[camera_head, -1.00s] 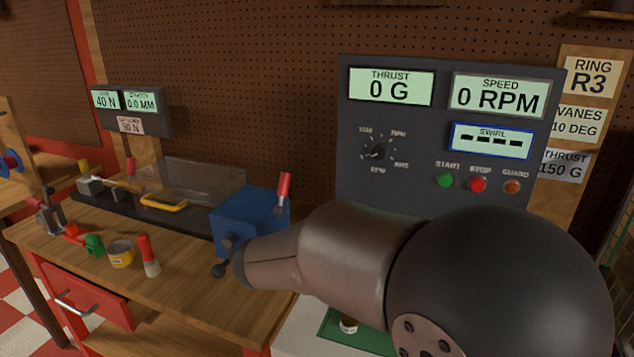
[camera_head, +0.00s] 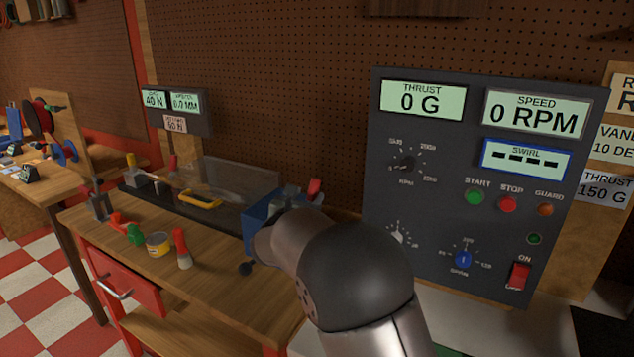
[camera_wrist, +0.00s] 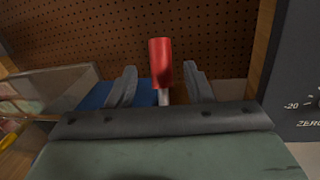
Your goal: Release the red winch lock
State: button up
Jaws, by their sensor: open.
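The red winch lock handle (camera_head: 315,187) shows at the right end of the blue winch body (camera_head: 262,212) in the head view, partly hidden by my arm. In the wrist view the red handle (camera_wrist: 160,64) stands upright on a pale metal stem, with part of the blue body (camera_wrist: 95,97) behind it. My gripper (camera_wrist: 160,82) is open, with one finger on each side of the handle in that picture. I cannot tell how deep the handle sits between the fingers; no contact shows.
A dark control panel (camera_head: 440,220) stands right of the winch; its edge shows in the wrist view (camera_wrist: 292,75). A clear guard (camera_head: 240,187) is left of the winch.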

aim_at(316, 186)
jog(key=p+x, duration=0.1)
jog(key=x, duration=0.6)
jog(key=shift+w+d, duration=0.15)
jog(key=shift+w, duration=0.05)
grip_shut()
jog(key=shift+f, duration=0.15)
